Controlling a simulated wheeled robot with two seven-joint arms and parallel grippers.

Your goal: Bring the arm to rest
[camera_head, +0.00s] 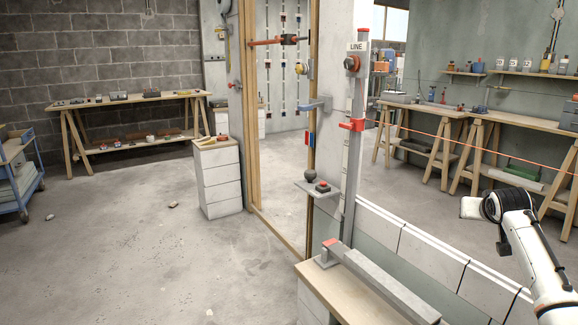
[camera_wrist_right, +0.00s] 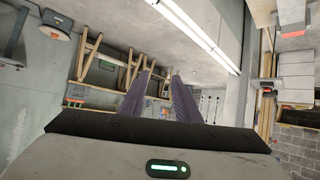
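My right arm (camera_head: 530,255) comes in from the lower right in the head view, with a white link and a black joint. It is raised in front of the low block wall, and its fingers cannot be made out there. In the right wrist view my right gripper (camera_wrist_right: 160,80) shows two dark purple fingers spread apart. Nothing is between them, and the fingertips touch nothing that I can see. My left gripper and left arm are not in view.
A grey post (camera_head: 355,140) with red fittings stands in the middle. A wooden bench (camera_head: 355,292) carrying a grey beam (camera_head: 385,285) is at the bottom. A red line (camera_head: 470,148) runs across the right side. Workbenches (camera_head: 485,120) stand behind. Open concrete floor (camera_head: 120,250) lies to the left.

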